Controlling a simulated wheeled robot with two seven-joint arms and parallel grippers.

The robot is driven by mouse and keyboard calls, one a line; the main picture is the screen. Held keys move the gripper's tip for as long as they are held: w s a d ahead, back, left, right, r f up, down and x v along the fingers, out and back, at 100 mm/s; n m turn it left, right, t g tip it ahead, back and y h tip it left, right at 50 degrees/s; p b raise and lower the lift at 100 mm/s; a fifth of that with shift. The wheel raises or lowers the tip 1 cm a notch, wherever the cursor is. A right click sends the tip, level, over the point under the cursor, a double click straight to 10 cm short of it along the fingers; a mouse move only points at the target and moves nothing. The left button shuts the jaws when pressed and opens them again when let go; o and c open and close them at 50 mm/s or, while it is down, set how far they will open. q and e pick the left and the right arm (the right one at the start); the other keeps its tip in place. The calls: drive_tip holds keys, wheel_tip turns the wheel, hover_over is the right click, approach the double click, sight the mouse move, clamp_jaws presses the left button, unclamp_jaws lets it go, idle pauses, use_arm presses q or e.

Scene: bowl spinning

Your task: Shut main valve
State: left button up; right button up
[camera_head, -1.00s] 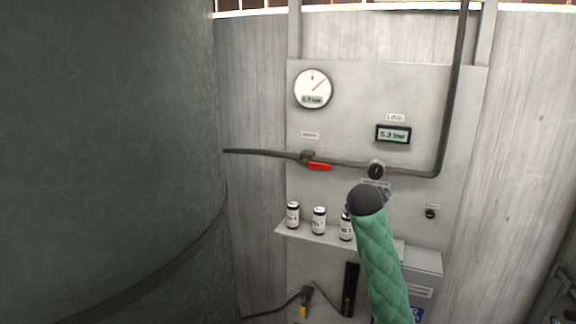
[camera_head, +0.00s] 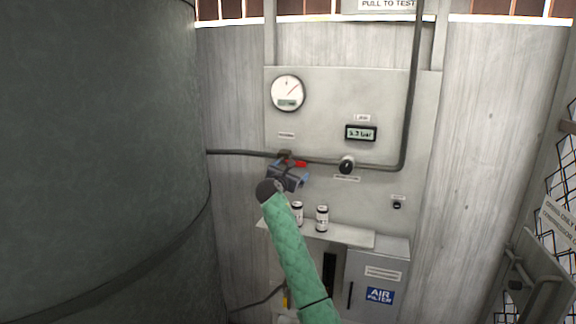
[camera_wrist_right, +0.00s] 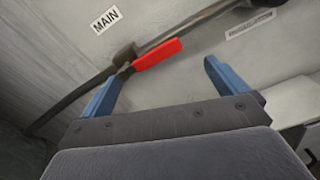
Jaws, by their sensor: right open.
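The main valve's red handle (camera_wrist_right: 157,54) lies along the dark pipe in the right wrist view, under the MAIN label (camera_wrist_right: 106,19). In the head view the red handle (camera_head: 300,163) shows just above my right gripper (camera_head: 290,180), which partly hides the valve. My right gripper (camera_wrist_right: 160,85) is open and empty, with its two blue fingers pointing at the panel. The handle lies just beyond the fingertips, between them as seen from the wrist. I cannot tell whether it is touched. My left gripper is not in view.
A dial gauge (camera_head: 287,93), a digital display (camera_head: 361,133) and a round black knob (camera_head: 346,165) are on the panel. White cans (camera_head: 322,218) stand on the shelf (camera_head: 345,234) below. A large dark tank (camera_head: 95,170) fills the left.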

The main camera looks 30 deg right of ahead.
drive_tip(key=w+d+n+p, duration=0.1)
drive_tip(key=w+d+n, duration=0.1)
drive_tip(key=d, duration=0.1)
drive_tip(key=w+d+n+p, duration=0.1)
drive_tip(key=w+d+p, duration=0.1)
drive_tip(key=w, duration=0.1)
drive_tip(key=shift+w+d+r+n, duration=0.1)
drive_tip(key=shift+w+d+n, duration=0.15)
drive_tip(key=shift+d+n, duration=0.15)
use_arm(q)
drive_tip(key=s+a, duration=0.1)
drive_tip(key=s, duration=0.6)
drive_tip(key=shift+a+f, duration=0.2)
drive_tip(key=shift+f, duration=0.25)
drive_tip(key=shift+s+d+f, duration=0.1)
use_arm(e)
drive_tip(key=c, duration=1.4)
